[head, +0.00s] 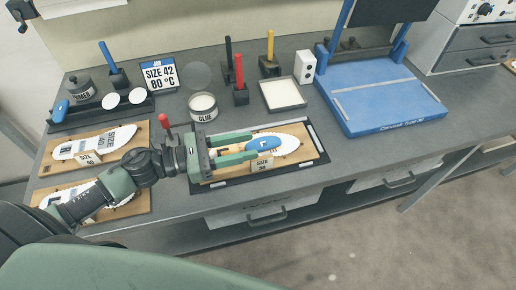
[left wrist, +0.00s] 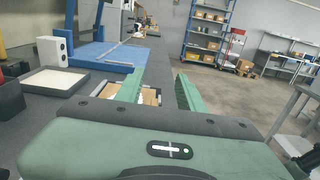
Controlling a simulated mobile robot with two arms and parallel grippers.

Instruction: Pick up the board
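A wooden board (head: 310,151) lies on a dark mat (head: 322,160) near the bench's front edge. It carries a white insole with a blue oval label (head: 264,143) and a small size block (head: 261,163). My left gripper (head: 254,146) is open, its two green fingers pointing right over the board. Nothing shows gripped between them; their height above the board is hard to tell. In the left wrist view, part of the board (left wrist: 150,97) shows between the spread fingers. Two other boards with insoles, an upper one (head: 50,163) and a lower one (head: 142,204), lie at left. My right gripper is not in view.
Behind the board stand a glue tin (head: 203,107), a red-handled tool (head: 240,85), a size sign (head: 159,75) and a shallow white tray (head: 282,94). A blue press (head: 390,105) stands at back right. The bench between board and press is clear.

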